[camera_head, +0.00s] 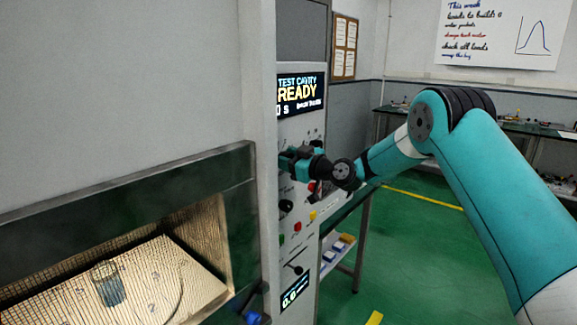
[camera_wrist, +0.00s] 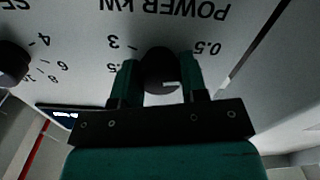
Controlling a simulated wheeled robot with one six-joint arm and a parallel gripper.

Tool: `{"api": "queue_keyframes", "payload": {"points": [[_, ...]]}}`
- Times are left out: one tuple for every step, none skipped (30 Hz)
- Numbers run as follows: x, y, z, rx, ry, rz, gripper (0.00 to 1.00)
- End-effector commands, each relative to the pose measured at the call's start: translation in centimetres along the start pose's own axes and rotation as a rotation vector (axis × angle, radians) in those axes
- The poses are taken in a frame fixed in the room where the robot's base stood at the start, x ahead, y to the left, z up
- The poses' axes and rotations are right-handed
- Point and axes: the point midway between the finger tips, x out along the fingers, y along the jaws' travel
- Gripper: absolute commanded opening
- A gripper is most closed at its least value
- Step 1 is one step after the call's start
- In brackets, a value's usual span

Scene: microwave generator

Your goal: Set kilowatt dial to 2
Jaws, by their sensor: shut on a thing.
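The kilowatt dial (camera_wrist: 160,70) is a dark round knob under the upside-down label "POWER KW" in the wrist view. My gripper (camera_wrist: 160,78) is shut on it, one teal finger at each side. A short white pointer mark on the knob's lower part points to the right of the picture. The marks "0.5" at the right and "3" at the left show; a part-hidden mark ending in 5 lies by the left finger. No "2" is readable. In the head view my gripper (camera_head: 288,161) is against the panel and hides the dial.
In the wrist view another dark knob (camera_wrist: 12,64) is at the left. In the head view, a screen (camera_head: 299,95) reads "TEST CAVITY READY". A lower display (camera_head: 295,290) seems to read 0.6. Coloured buttons (camera_head: 297,227) are below my gripper. The open cavity holds a glass (camera_head: 109,285).

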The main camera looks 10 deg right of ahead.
Motion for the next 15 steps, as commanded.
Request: {"api": "queue_keyframes", "payload": {"points": [[-0.02,-0.09,0.47,0.038,0.002,0.001,0.16],[-0.02,-0.08,0.47,0.065,0.002,0.001,0.16],[-0.02,-0.06,0.43,0.102,0.003,0.001,0.16],[-0.02,-0.04,0.43,0.13,0.003,0.002,0.16],[-0.02,-0.03,0.45,0.158,0.003,0.002,0.16],[-0.02,-0.02,0.44,0.197,0.002,0.002,0.16],[-0.01,0.0,0.42,0.226,0.002,0.002,0.16],[-0.02,0.01,0.39,0.254,0.002,0.002,0.16],[-0.01,0.02,0.37,0.291,0.002,0.001,0.16],[-0.01,0.03,0.36,0.32,0.002,0.001,0.16],[-0.01,0.04,0.35,0.349,0.002,0.001,0.16],[-0.01,0.06,0.33,0.388,0.003,0.001,0.16],[-0.01,0.07,0.31,0.416,0.003,0.001,0.16],[-0.01,0.09,0.29,0.445,0.003,0.001,0.16],[-0.01,0.1,0.26,0.482,0.003,0.001,0.16]]}}
